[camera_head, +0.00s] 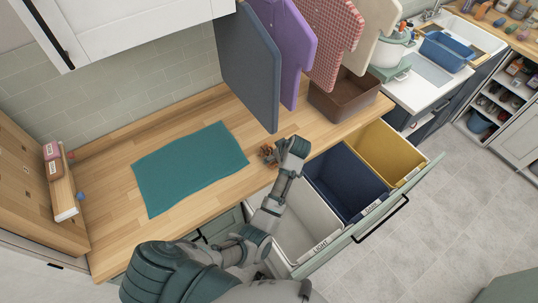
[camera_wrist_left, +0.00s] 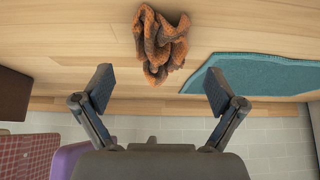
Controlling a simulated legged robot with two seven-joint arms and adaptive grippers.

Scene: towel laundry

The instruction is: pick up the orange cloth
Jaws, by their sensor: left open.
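The orange cloth (camera_wrist_left: 160,45) lies crumpled on the wooden counter in the left wrist view, ahead of my left gripper (camera_wrist_left: 160,88) and between the lines of its two fingers. The fingers are spread wide with nothing between them. In the head view, the cloth (camera_head: 268,153) shows as a small brown-orange bit, mostly hidden behind my left gripper (camera_head: 284,150). The gripper is above the counter near its front edge. It appears apart from the cloth. My right gripper is not in view.
A flat teal towel (camera_head: 190,165) lies left of the cloth. Hanging towels, the nearest blue-grey (camera_head: 248,68), are behind the gripper. A brown bin (camera_head: 345,95) stands on the counter (camera_head: 110,155). Below, an open drawer holds white (camera_head: 305,232), navy (camera_head: 345,183) and yellow (camera_head: 385,153) bins.

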